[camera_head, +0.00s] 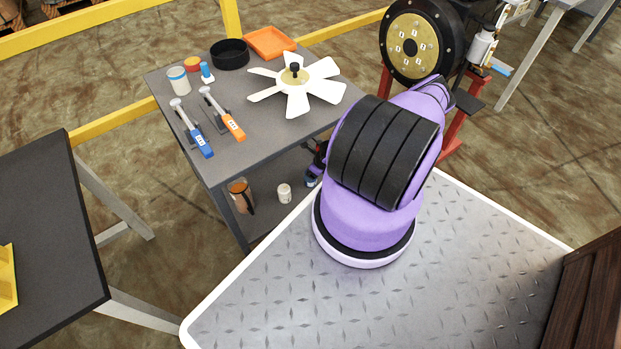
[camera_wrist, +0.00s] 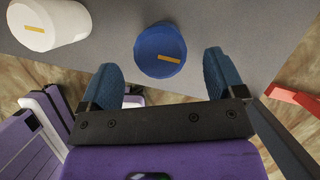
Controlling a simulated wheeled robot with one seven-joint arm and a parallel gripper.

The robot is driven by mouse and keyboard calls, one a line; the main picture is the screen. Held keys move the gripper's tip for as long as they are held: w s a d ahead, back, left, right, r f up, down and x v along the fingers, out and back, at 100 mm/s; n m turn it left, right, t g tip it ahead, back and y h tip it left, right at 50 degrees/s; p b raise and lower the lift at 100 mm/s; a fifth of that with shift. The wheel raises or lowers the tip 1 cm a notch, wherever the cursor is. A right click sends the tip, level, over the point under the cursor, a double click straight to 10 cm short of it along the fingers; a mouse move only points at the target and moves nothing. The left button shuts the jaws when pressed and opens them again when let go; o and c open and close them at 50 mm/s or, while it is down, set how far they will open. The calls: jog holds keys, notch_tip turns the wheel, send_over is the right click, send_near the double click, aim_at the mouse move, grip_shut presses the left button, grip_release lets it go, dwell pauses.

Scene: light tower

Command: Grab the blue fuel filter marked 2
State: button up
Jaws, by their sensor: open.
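The blue fuel filter (camera_wrist: 160,48) shows in the wrist view as a round blue end with an orange-yellow bar on it; I cannot read a 2 there. My gripper (camera_wrist: 160,62) is open, its two dark blue fingers to the left and right of the filter's near edge. I cannot tell how far the fingers reach down beside it. In the head view my arm hides most of my gripper, and a small blue patch by the lower shelf cannot be told as filter or finger.
A white cylinder (camera_wrist: 52,22) with an orange bar stands left of the filter; it also shows on the lower shelf (camera_head: 284,194). A brown jug (camera_head: 240,195) stands further left. Above is the grey tabletop (camera_head: 250,150) with a white fan (camera_head: 297,88) and tools. A red part (camera_wrist: 296,104) shows at right.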

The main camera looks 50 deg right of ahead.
jog(key=shift+x, duration=2.3)
jog(key=c, duration=1.2)
